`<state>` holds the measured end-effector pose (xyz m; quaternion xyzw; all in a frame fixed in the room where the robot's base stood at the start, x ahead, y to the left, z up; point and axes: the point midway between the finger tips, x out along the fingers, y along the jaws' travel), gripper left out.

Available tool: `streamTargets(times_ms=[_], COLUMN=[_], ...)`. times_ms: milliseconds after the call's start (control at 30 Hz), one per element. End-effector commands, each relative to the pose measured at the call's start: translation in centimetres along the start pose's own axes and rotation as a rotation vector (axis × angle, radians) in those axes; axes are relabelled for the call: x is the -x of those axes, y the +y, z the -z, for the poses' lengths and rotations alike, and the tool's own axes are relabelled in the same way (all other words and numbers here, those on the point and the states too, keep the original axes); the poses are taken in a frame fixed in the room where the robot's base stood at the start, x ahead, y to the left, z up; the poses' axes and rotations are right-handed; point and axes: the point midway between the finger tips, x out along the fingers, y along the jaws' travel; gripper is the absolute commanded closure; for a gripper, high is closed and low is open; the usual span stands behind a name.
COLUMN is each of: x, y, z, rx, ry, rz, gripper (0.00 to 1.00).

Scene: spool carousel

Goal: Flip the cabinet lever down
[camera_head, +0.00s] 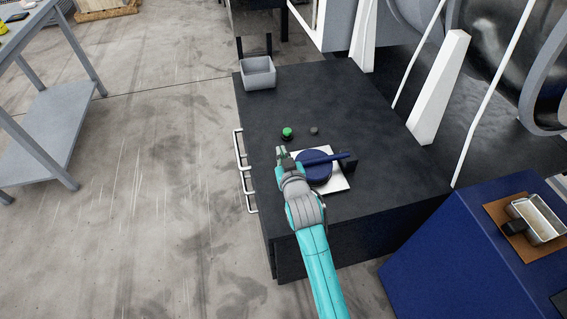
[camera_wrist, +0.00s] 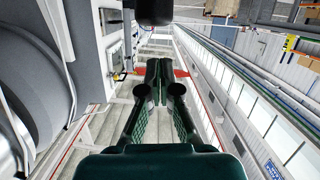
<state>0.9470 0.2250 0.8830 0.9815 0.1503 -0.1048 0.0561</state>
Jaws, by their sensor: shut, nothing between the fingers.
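The black cabinet (camera_head: 370,110) fills the middle of the head view. On its top, a white plate (camera_head: 339,184) carries a round dark blue disc (camera_head: 318,168). A dark blue bar (camera_head: 330,158) runs across the disc to a small black block (camera_head: 348,163); I cannot tell whether this bar is the lever. My gripper (camera_head: 283,152) is above the cabinet top, left of the disc and just below the green button in the picture. In the wrist view its fingers (camera_wrist: 159,72) are together and empty. A red strip (camera_wrist: 183,73) shows behind them, too unclear to name.
White handles (camera_head: 246,180) line the left side. A blue cabinet (camera_head: 440,255) stands at right; open floor lies left.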

Motion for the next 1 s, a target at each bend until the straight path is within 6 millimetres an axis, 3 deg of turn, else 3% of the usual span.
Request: streamTargets(times_ms=[33,600,1000], x=[-0.1,8.8,9.9], y=[0.1,0.2,0.2], z=[0.8,0.8,0.9], rx=[0.000,0.000,0.000], ry=[0.005,0.008,0.009], rz=[-0.001,-0.001,-0.001], gripper=[1.00,1.00,1.00])
